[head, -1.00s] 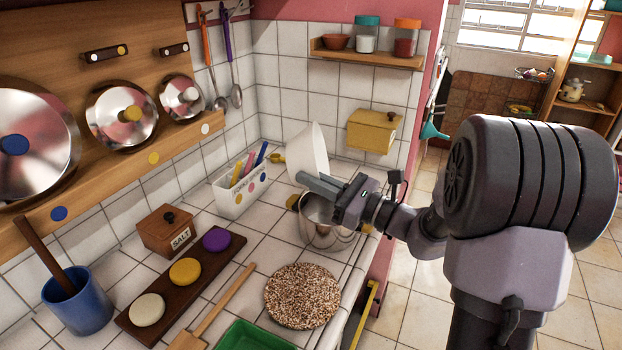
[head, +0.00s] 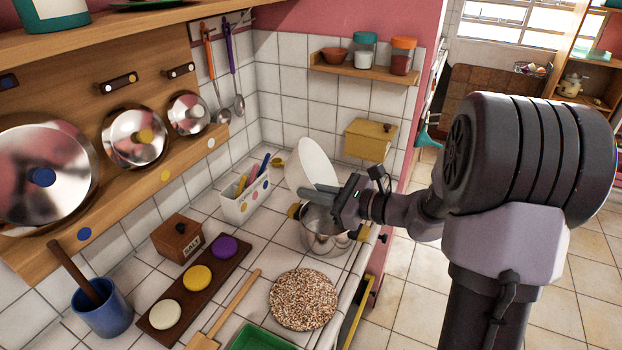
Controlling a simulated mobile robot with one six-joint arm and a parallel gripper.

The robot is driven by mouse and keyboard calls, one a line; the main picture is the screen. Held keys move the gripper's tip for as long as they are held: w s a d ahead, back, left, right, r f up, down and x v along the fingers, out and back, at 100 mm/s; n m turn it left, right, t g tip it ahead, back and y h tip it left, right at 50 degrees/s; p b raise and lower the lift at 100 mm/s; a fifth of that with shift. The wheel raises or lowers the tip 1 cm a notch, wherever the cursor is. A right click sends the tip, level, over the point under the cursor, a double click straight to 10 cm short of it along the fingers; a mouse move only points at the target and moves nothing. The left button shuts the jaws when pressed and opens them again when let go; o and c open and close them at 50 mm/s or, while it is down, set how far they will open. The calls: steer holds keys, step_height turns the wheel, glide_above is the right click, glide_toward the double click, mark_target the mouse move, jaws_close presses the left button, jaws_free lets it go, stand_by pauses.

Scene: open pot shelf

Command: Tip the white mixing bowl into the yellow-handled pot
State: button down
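The white mixing bowl (head: 314,160) is in the air above the back-left of the pot, strongly tilted, its open side turned toward the right. My gripper (head: 320,192) has its fingers at the bowl's lower edge and appears shut on it. The steel pot (head: 327,238) stands on the tiled counter below the gripper. One yellow handle (head: 294,211) shows at its left and another (head: 363,232) at its right. The fingers and wrist hide part of the pot's mouth. I cannot see anything pouring, nor what is in the bowl or pot.
A speckled round mat (head: 303,299) lies in front of the pot. A white utensil holder (head: 246,203), salt box (head: 178,236), board with coloured discs (head: 195,290), wooden spatula (head: 225,312) and blue cup (head: 102,308) stand or lie to the left. A yellow box (head: 370,140) is on the back wall.

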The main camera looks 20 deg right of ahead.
mark_target(310, 187)
steer(key=r+n+g+h+p, duration=0.1)
steer(key=r+g+h+p, duration=0.1)
steer(key=p, duration=0.3)
steer(key=shift+p, duration=0.35)
steer(key=g+h+p, duration=0.1)
steer(key=p, duration=0.2)
steer(key=r+n+h+p, duration=0.1)
steer(key=h+p, duration=0.1)
steer(key=p, duration=0.1)
steer(key=shift+g, duration=0.4)
steer(key=r+g+h+p, duration=0.1)
steer(key=h+p, duration=0.1)
steer(key=p, duration=0.2)
steer(key=shift+n, duration=0.4)
steer(key=shift+g+h+p, duration=0.4)
steer(key=shift+h+p, duration=0.3)
steer(key=shift+p, duration=0.55)
steer(key=shift+f, duration=0.2)
